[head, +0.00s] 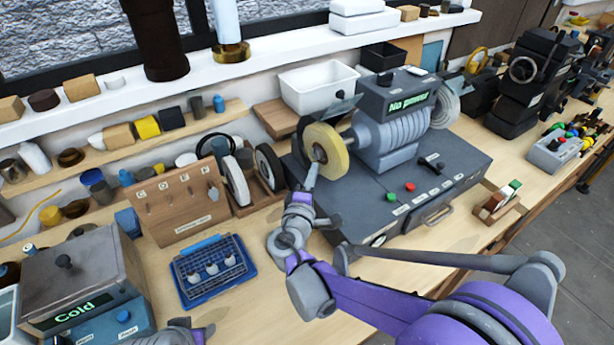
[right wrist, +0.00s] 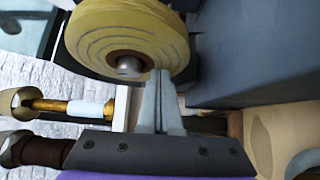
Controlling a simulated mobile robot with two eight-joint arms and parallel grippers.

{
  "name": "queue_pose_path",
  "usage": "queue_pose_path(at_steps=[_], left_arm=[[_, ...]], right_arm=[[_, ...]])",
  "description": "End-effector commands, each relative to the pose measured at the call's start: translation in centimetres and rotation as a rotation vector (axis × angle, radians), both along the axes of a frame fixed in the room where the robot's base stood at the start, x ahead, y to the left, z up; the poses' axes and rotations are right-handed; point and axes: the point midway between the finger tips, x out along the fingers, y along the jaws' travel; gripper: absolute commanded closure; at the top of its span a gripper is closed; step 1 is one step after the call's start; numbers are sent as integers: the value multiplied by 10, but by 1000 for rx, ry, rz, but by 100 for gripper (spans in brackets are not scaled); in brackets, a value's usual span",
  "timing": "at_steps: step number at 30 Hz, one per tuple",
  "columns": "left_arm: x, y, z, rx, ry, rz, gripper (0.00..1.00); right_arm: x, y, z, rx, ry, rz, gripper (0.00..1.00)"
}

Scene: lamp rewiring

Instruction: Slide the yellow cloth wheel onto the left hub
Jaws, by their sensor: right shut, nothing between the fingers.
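The yellow cloth wheel (head: 335,148) stands upright at the left end of the grey polishing machine (head: 388,142), around its left hub. In the right wrist view the wheel (right wrist: 105,25) has a brown centre, and a rounded metal shaft end (right wrist: 130,66) shows through it. My right gripper (head: 313,168) is shut and empty, pointing up at the wheel's lower outer face. In the right wrist view its fingertips (right wrist: 160,75) are close beside the shaft end and overlap the wheel's lower edge; I cannot tell whether they touch. My left gripper's fingers are not seen.
A white wheel (head: 236,180) and a dark-rimmed wheel (head: 270,168) stand in a wooden rack left of the machine. A blue tray (head: 190,303) lies in front. The machine's display (head: 408,101) reads "No power".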

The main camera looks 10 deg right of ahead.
Motion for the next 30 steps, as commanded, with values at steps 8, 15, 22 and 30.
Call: queue_pose_path(at_steps=[8, 15, 22, 30], left_arm=[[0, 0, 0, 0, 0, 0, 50], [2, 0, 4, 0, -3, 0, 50], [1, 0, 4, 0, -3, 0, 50], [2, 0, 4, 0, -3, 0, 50]], right_arm=[[0, -1, 0, 0, 0, -1, 100], [11, -27, 1, 0, -1, -3, 100], [11, -30, 1, -1, -1, -7, 100], [12, -28, 1, -2, -1, -10, 100]])
